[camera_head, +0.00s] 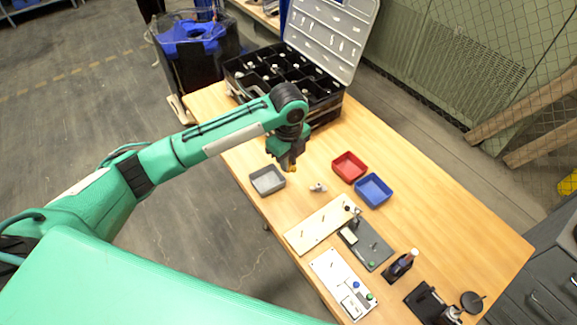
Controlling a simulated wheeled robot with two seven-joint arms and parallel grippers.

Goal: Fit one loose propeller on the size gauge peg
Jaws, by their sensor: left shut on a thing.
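My left gripper (289,162) hangs over the table between the grey tray and the red tray, pointing down. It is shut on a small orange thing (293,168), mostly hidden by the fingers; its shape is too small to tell. A small grey-white piece (318,187) lies loose on the table, to the right of and nearer than the gripper. A cream board (318,226), a dark grey plate (375,252) and a white plate (328,270) carry small upright pegs and parts. I cannot tell which peg is the size gauge. My right gripper is not in view.
A grey tray (267,190), a red tray (349,155) and a blue tray (386,197) stand around the gripper. An open black organizer case (328,108) is at the far end. A bottle in a black holder (398,268) stands at right. The wooden table (440,200) is bare at right.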

